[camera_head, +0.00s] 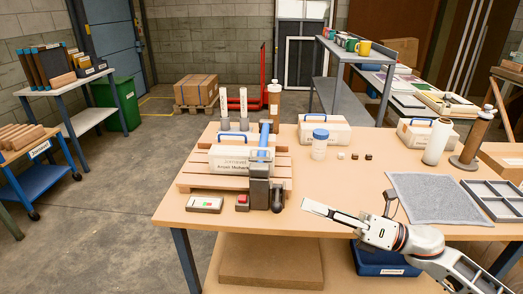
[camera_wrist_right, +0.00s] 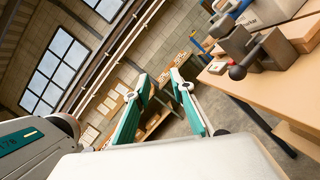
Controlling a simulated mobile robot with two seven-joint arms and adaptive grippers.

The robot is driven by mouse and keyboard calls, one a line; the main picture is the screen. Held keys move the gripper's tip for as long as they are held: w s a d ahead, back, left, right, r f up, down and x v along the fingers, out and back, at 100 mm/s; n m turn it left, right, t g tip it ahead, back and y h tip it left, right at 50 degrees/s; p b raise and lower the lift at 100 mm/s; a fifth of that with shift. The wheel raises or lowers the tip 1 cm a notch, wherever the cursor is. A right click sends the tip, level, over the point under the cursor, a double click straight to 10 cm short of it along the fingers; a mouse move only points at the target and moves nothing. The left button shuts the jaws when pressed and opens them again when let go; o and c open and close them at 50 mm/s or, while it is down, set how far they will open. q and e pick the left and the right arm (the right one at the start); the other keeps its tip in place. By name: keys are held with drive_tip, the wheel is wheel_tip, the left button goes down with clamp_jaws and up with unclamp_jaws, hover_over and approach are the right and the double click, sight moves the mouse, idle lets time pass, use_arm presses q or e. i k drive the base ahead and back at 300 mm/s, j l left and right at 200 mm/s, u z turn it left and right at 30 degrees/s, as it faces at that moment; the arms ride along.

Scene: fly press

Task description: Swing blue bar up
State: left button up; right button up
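The small grey fly press (camera_head: 259,190) stands near the table's front edge, left of centre. A blue bar (camera_head: 264,138) rises upright at its top, behind a clear guard. My right gripper (camera_head: 328,211) is to the right of the press, pointing left, apart from it. In the right wrist view my right gripper (camera_wrist_right: 161,78) has its two green-and-white fingers spread, with nothing between them. The press (camera_wrist_right: 255,48) with a black ball knob (camera_wrist_right: 237,73) is at the upper right there. My left gripper is not in view.
A white box with a blue handle (camera_head: 238,160) sits on a wooden pallet (camera_head: 186,182) behind the press. A control box (camera_head: 205,204) and a red-buttoned box (camera_head: 242,202) lie to its left. A grey mat (camera_head: 435,198) and divided tray (camera_head: 495,200) are at right.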

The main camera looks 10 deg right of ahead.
sight(259, 169)
drive_tip(key=i, duration=0.85)
